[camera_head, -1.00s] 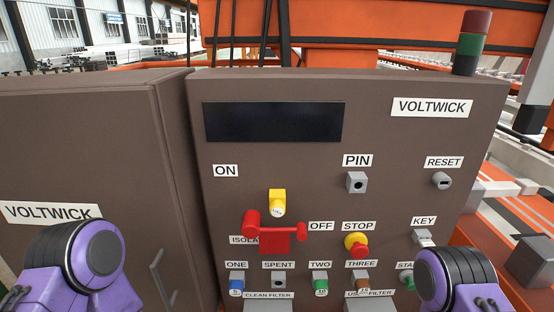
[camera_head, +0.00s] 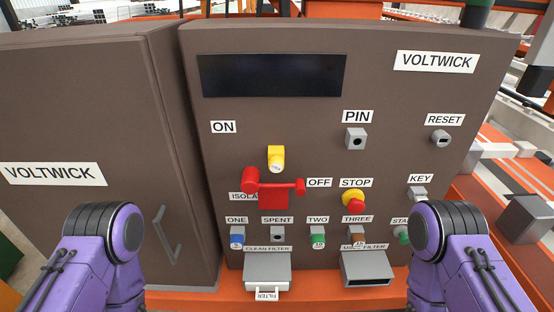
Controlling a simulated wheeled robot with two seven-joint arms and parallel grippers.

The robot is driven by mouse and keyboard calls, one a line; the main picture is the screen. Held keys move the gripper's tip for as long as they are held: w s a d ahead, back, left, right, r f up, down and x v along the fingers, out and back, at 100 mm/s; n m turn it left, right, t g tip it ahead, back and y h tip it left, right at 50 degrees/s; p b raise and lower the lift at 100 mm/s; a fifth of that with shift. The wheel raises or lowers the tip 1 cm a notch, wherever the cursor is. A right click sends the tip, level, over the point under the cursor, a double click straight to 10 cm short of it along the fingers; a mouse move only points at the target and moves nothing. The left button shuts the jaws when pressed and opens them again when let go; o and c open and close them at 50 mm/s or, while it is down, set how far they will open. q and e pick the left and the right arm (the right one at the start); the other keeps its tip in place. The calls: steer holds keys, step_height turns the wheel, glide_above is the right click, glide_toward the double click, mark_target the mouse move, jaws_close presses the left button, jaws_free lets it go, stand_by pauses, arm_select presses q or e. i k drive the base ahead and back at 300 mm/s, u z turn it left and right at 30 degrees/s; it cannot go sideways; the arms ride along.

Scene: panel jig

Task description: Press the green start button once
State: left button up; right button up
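The green start button (camera_head: 403,236) sits at the lower right of the brown VOLTWICK panel (camera_head: 385,93), under a label of which only "STA" shows. My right arm covers its right part. Purple and black links of my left arm stand at the lower left and of my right arm at the lower right. Neither gripper's fingers show in the head view, so their opening and what they hold are hidden.
Close to the start button are the red and yellow STOP button (camera_head: 354,201), the KEY socket (camera_head: 418,193) and the THREE plug (camera_head: 357,234). A red isolator handle (camera_head: 272,190) sticks out mid-panel. Two grey filter trays, clean (camera_head: 267,272) and used (camera_head: 368,268), jut out below.

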mark_target(403, 240)
steer(key=z, duration=0.05)
steer(key=k, duration=0.35)
steer(key=z, duration=0.9)
steer(key=i, duration=0.4)
steer(key=z, duration=0.05)
